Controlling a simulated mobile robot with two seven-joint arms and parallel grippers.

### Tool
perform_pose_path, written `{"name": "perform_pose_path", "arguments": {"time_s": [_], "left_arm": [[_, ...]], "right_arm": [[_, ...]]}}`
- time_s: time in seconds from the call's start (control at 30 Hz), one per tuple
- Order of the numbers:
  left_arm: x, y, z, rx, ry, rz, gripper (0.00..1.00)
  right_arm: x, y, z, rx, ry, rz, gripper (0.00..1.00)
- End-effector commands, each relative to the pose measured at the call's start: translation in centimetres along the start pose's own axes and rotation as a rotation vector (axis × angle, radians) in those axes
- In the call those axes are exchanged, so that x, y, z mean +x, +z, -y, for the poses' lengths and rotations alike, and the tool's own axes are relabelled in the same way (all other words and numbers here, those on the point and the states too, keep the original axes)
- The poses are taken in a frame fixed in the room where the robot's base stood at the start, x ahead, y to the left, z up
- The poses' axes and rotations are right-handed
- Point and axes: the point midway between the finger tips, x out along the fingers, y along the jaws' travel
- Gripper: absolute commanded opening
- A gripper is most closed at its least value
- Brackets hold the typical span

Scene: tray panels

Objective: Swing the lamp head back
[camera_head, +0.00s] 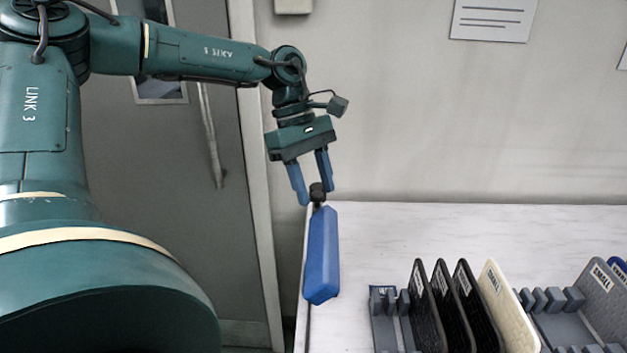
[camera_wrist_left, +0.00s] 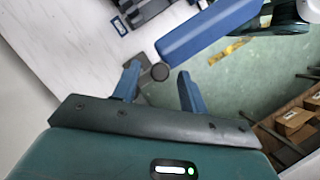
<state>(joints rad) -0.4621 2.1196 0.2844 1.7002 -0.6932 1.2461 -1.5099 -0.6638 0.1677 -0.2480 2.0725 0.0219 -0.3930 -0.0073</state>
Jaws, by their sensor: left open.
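A long blue box-shaped piece (camera_head: 322,255), which looks like the lamp head, is by the left edge of the table in the head view. A short dark round knob (camera_head: 317,192) is at its upper end. In the wrist view the blue piece (camera_wrist_left: 205,30) runs toward the upper right, with the knob (camera_wrist_left: 160,72) at its near end. My left gripper (camera_head: 316,197) is open, its blue fingers pointing down on either side of the knob. I cannot tell whether they touch it. How the blue piece is supported is hidden. My right gripper is in neither view.
A white table (camera_head: 420,225) has a grey rack (camera_head: 385,325) with black panels (camera_head: 428,305) and a cream panel (camera_head: 505,305) standing on it. More grey panels (camera_head: 603,295) are at the right. The table's back strip is clear. Boxes (camera_wrist_left: 295,120) show at the wrist view's right.

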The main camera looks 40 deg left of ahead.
Motion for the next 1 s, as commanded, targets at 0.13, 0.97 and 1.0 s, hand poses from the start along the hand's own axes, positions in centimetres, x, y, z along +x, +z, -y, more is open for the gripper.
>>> {"name": "perform_pose_path", "arguments": {"time_s": [0.13, 0.97, 1.0], "left_arm": [[0.00, -0.01, 0.01, 0.000, 0.000, 0.000, 0.40], [-0.03, 0.00, -0.01, -0.002, 0.001, 0.000, 0.00], [0.00, 0.00, -0.02, -0.005, 0.002, 0.000, 0.00]], "right_arm": [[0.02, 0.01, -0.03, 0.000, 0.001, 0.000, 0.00], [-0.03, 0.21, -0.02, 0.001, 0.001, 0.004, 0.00], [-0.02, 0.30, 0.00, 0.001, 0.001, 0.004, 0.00]]}}
